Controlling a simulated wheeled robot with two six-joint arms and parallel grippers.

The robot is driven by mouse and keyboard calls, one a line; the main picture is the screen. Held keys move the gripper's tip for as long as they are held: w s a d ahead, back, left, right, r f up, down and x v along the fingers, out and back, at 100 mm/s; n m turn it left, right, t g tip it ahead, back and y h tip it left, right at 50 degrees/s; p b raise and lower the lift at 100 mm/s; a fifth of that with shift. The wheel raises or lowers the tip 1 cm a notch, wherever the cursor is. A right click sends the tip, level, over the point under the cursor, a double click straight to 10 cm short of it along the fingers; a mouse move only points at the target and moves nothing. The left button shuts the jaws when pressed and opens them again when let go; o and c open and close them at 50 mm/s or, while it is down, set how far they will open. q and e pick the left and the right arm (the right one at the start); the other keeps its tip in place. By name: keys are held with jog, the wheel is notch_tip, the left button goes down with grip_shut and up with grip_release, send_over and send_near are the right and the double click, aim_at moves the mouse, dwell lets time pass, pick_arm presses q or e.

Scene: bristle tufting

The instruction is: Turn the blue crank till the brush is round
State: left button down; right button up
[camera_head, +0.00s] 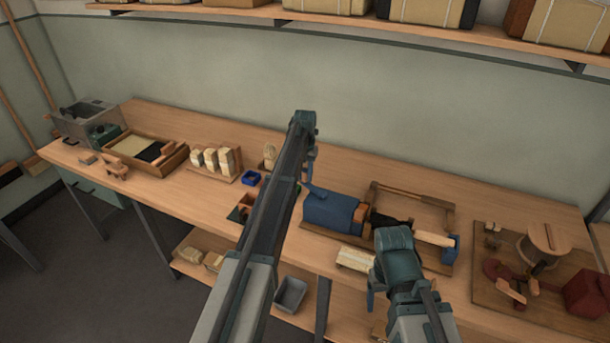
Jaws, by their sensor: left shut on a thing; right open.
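A blue housing (330,213) with an orange-brown end sits at the middle of the bench. A blue crank (318,190) shows as a small arm at its upper left. My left gripper (309,180) points down there and is shut on the crank; the arm hides part of the grip. Dark bristles of the brush (386,221) show to the right of the housing, partly behind my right arm; their full outline cannot be told. A pale roller-like piece (435,238) lies beyond, by a blue end block (450,248). My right gripper (371,292) is open in front of the bench edge.
A wooden frame (410,192) stands behind the brush. A pale bristle bundle (355,259) lies at the front edge. A board with a round wooden stand (547,243) and red parts is at right. Upright bundles (216,160) and a tray (172,163) are at left.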

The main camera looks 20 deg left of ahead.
pick_arm(q)
jog(key=c, duration=0.6)
grip_release()
jog(key=shift+c, duration=0.2)
notch_tip(320, 180, up, 14)
jog(key=p, duration=1.3)
jog(key=shift+p, duration=0.4)
jog(key=shift+f, duration=0.15)
